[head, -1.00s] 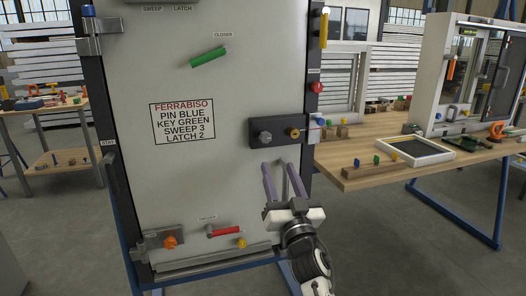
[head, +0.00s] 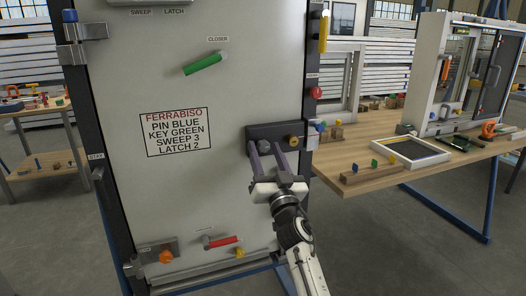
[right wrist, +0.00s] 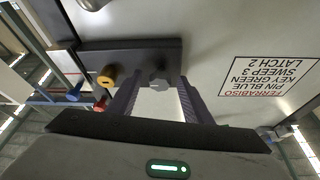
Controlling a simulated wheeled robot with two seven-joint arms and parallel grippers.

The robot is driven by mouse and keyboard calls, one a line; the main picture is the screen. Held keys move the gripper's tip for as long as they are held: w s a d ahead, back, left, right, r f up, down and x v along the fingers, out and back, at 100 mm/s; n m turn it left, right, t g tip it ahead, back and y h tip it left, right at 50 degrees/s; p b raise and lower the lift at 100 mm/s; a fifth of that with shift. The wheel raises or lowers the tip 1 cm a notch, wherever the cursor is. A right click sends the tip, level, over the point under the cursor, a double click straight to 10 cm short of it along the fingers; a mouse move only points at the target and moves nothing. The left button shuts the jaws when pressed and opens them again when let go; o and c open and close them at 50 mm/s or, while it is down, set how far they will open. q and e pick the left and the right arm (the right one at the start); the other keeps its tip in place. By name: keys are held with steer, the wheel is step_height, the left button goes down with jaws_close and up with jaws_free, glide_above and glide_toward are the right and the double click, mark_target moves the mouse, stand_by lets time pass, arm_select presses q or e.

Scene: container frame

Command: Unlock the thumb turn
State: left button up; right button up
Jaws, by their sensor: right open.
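The thumb turn (head: 266,145) is a grey knob on a black lock plate (head: 276,129) at the right side of the pale door panel (head: 190,90). A brass cylinder (head: 293,141) sits to its right on the same plate. My right gripper (head: 267,153) is open, its two fingers pointing at the plate, one on each side of the knob. In the right wrist view the thumb turn (right wrist: 158,83) shows between the spread fingers, with visible gaps on both sides. The brass cylinder (right wrist: 107,77) is outside them. My left gripper is not in view.
The panel also carries a green handle (head: 202,64), a red handle (head: 221,242), an orange knob (head: 166,256) and a printed label (head: 176,132). A wooden workbench (head: 400,178) with a framed tray stands to the right.

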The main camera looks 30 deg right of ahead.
steer(key=c, duration=1.1)
steer(key=shift+o, duration=0.2)
